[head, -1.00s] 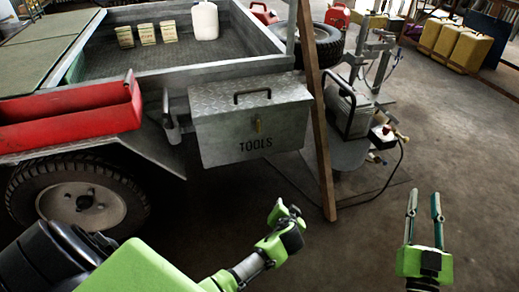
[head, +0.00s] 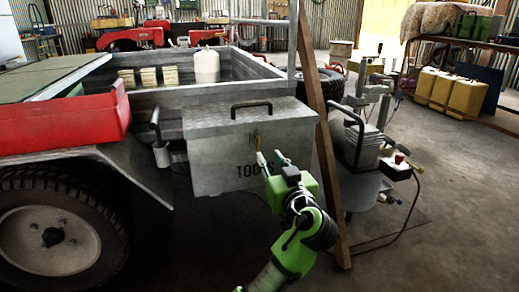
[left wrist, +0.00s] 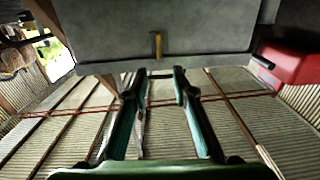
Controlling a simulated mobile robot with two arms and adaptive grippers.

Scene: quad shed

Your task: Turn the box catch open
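The grey metal toolbox (head: 215,150) marked TOOLS hangs on the trailer's end, its lid down with a dark handle (head: 251,109) on top. Its small brass-coloured catch (head: 257,138) is on the front face, upright. It also shows in the left wrist view (left wrist: 157,45), hanging at the box's lower edge as that view is turned over. My left gripper (head: 269,157) is in front of the box, just below the catch. Its two fingers (left wrist: 159,75) are spread with nothing between them, and the catch lies beyond the tips. My right gripper is out of view.
A wooden post (head: 321,135) leans just right of the box. A compressor-like machine (head: 365,150) stands beyond it. A red tray (head: 65,122) and a wheel (head: 55,235) are at left. The floor in front of the box is clear.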

